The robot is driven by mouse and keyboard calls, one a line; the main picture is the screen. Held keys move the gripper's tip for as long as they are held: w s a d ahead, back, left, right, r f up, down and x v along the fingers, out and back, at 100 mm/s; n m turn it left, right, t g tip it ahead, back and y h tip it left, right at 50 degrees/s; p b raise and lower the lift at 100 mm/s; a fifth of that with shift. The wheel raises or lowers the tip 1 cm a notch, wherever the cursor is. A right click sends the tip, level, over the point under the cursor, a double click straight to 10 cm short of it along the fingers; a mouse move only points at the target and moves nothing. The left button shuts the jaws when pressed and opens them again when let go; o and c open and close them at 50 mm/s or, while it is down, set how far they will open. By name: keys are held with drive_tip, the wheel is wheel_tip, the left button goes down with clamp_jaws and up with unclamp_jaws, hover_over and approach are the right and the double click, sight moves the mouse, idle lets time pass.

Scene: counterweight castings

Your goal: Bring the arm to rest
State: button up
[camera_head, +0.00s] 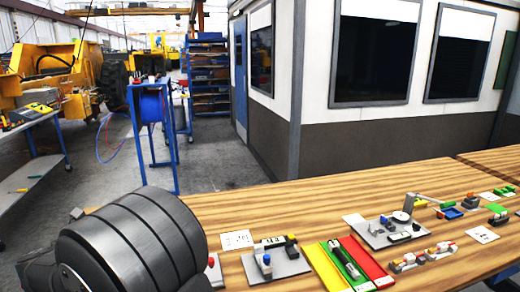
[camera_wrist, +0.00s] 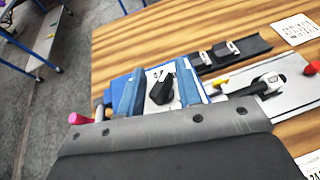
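The large dark grey rounded part (camera_head: 135,245) at the lower left of the head view is my own arm; my fingertips are not seen there. In the wrist view my gripper (camera_wrist: 157,88) shows as a grey-black body with two blue fingers standing apart. A white plate with a black knob (camera_wrist: 160,88) shows between the fingers, over something blue. I see no clear grip on it; whether the fingers touch it I cannot tell. The wooden bench (camera_head: 240,203) lies under and beyond the arm.
On the bench stand a grey plate with small fittings (camera_head: 290,266), green, yellow and red strips (camera_head: 376,270), and a larger fixture plate (camera_head: 372,236). A black rail (camera_wrist: 245,46) and pale plate (camera_wrist: 285,75) lie close to my gripper. A blue frame (camera_head: 153,135) stands behind the bench.

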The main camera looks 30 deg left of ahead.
drive_tip(key=shift+n+g+y, duration=0.8)
drive_tip(key=shift+n+g, duration=0.1)
drive_tip(key=shift+n, duration=0.1)
drive_tip(key=v, duration=0.7)
drive_tip(key=shift+s, duration=0.2)
drive_tip(key=shift+d, duration=0.15)
